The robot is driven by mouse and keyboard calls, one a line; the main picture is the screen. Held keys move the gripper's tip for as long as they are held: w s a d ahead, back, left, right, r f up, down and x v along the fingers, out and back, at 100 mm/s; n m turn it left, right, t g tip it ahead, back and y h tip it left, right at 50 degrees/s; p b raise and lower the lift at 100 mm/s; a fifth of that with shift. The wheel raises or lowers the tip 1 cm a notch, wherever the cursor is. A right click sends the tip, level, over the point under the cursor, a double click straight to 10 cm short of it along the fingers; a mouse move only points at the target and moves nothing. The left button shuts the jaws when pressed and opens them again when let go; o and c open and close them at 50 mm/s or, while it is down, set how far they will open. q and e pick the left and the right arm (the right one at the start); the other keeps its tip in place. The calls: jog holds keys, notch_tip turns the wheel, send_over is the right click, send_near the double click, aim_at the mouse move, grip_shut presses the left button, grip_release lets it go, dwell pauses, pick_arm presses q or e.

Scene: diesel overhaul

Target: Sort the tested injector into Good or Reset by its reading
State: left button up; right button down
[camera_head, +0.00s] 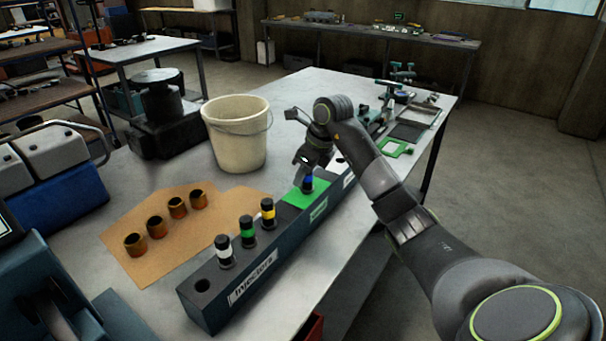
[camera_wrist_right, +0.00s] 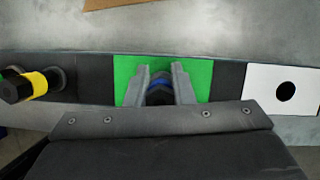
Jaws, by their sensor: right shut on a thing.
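A long dark block (camera_head: 205,315) with an "Injectors" label lies along the table. Its left part holds upright injectors with a white band (camera_head: 224,250), a green band (camera_head: 247,230) and a yellow band (camera_head: 267,211). My right gripper (camera_head: 309,170) is shut on the blue-banded injector (camera_head: 308,184), upright at the green section (camera_head: 293,197). The right wrist view shows this injector (camera_wrist_right: 160,88) between my fingers; its lower end is hidden, so I cannot tell how deep it sits. The white section (camera_wrist_right: 260,82) has an empty hole. My left gripper is out of view. No reading is legible.
A cream bucket (camera_head: 237,145) stands behind the block. Several brass sleeves (camera_head: 178,207) stand on a cardboard sheet (camera_head: 118,244). Tools and a green frame (camera_head: 396,148) lie at the table's far right. A blue-grey machine (camera_head: 45,270) stands at the left.

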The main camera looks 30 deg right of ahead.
jog(key=c, duration=0.8)
grip_release()
jog(key=shift+o, duration=0.2)
jog(key=shift+r, duration=0.1)
jog(key=shift+r+p, duration=2.1)
jog(key=shift+r, duration=1.4)
